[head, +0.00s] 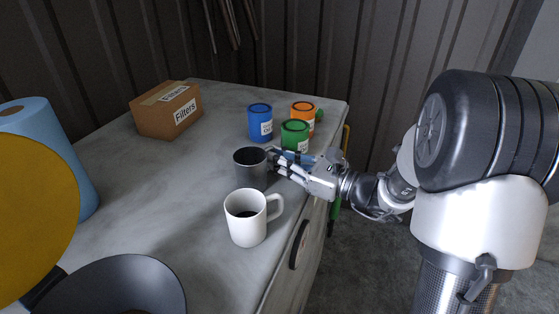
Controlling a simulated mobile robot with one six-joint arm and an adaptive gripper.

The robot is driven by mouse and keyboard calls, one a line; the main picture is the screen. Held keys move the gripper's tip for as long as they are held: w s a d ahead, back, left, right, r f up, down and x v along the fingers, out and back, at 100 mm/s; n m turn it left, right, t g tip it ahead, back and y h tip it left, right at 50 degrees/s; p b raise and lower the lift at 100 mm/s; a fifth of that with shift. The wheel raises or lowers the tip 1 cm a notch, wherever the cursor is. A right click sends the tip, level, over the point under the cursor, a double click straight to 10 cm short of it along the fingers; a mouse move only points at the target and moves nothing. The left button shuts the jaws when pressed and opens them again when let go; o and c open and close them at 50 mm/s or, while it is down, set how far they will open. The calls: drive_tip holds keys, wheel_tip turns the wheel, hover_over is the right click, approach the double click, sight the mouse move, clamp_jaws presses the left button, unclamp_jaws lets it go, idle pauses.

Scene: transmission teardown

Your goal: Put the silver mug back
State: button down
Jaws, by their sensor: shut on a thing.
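The silver mug (250,169) is a dark grey metal cup, upright at the middle of the grey worktop. My gripper (275,163) reaches in from the right and is shut on the silver mug at its right side. The fingers hide part of that side. I cannot tell whether the mug's base touches the worktop. A white mug (247,222) with dark liquid inside stands just in front of it, handle to the right.
Blue (260,123), green (295,136) and orange (303,113) cans stand close behind my gripper. A Filters box (167,110) is at the back left. A blue roll (45,150), yellow disc (35,215) and dark bowl (115,288) crowd the left front. The worktop (140,195) is clear left of the mugs.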

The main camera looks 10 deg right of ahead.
drive_tip(key=shift+f, duration=0.2)
drive_tip(key=c, duration=1.7)
unclamp_jaws()
drive_tip(key=shift+r, duration=0.2)
drive_tip(key=shift+s+d, duration=0.15)
drive_tip(key=shift+d, duration=0.1)
drive_tip(key=p+v, duration=0.2)
drive_tip(key=v, duration=0.9)
drive_tip(key=shift+s+d, duration=0.15)
